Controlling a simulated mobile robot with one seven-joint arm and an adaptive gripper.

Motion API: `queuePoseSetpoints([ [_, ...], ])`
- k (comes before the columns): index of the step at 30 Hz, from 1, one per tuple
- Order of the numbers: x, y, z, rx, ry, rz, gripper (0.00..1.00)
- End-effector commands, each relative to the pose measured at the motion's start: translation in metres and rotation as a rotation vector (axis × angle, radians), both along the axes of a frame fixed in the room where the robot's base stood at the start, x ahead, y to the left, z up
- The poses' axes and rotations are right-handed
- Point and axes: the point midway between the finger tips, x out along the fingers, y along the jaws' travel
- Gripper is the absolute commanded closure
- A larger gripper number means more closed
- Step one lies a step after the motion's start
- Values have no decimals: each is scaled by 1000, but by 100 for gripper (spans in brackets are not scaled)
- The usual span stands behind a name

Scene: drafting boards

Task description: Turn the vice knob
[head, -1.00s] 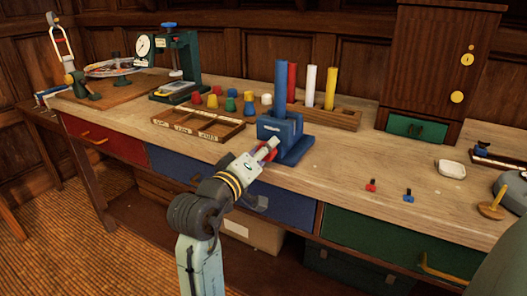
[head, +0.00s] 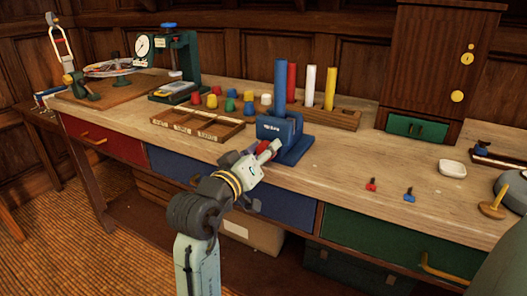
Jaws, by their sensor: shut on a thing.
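The blue vice (head: 285,138) stands on the wooden workbench near its front edge, with a tall blue cylinder rising behind its body. Its red knob (head: 264,148) is on the front side facing me and is partly hidden by my gripper. My gripper (head: 267,150) reaches up from the front of the bench and is shut on the red knob. The fingers are small in the picture, and the exact contact cannot be made out.
Left of the vice lies a shallow wooden compartment tray (head: 197,125), with several coloured caps behind it. A wooden rack (head: 335,116) holds upright cylinders at the back. Small red and blue pieces lie to the right. Drawers, including a blue one (head: 285,201), face the arm.

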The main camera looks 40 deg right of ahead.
Motion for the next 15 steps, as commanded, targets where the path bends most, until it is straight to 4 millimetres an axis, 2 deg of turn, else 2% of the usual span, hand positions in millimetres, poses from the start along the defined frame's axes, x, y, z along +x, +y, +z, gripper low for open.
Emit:
queuePoseSetpoints([
  [2, 0, 0, 0, 0, 1, 0, 90],
  [3, 0, 0, 0, 0, 1, 0, 60],
  [6, 0, 0, 0, -1, 2, 0, 53],
  [15, 0, 1, 0, -1, 2, 0, 53],
])
